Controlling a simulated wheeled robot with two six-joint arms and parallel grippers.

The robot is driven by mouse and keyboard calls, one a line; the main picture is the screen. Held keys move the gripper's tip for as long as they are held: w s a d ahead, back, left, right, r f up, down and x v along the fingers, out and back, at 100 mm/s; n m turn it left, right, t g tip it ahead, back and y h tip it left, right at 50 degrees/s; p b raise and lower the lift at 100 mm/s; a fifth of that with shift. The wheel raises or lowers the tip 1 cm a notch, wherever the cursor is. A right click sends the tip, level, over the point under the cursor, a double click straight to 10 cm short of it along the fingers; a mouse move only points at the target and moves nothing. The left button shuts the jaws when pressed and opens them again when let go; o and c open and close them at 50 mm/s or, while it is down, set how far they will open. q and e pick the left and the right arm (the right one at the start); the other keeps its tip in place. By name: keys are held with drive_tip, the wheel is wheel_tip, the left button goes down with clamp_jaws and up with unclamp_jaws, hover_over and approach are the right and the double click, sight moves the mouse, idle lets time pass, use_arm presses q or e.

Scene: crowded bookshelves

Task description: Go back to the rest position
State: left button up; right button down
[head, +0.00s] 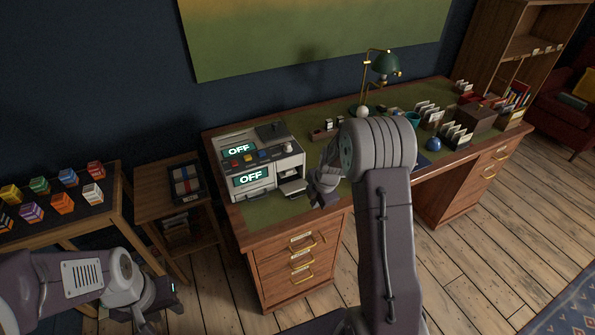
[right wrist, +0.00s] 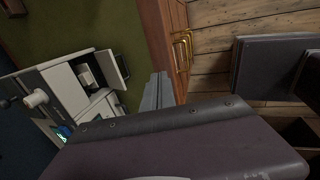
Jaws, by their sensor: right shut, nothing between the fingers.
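My right arm rises in front of the desk in the head view. Its gripper (head: 325,198) points down beside the right side of a white machine (head: 262,189), over the desk's front edge. In the right wrist view the gripper's fingers (right wrist: 158,88) are together with nothing between them. The machine (right wrist: 75,90) shows to their left, apart from them. My left gripper (head: 160,305) hangs low at the lower left, in front of the small side table. Nothing shows in it, and its finger gap is unclear.
The wooden desk (head: 228,209) has a green top with a lamp (head: 384,64), card holders and boxes to the right. The machine's two displays read OFF. A table (head: 108,214) with several coloured blocks stands at the left. Wooden floor (head: 480,255) lies open at the right.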

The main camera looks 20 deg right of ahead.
drive_tip(key=s+a+r, duration=0.4)
drive_tip(key=a+r, duration=0.4)
drive_tip(key=s+f+m+g, duration=0.2)
drive_tip(key=s+f+m, duration=0.1)
drive_tip(key=s+m, duration=1.3)
drive_tip(key=a+m, duration=0.1)
drive_tip(key=m, duration=0.2)
drive_tip(key=shift+s, duration=0.2)
drive_tip(key=shift+d, duration=0.1)
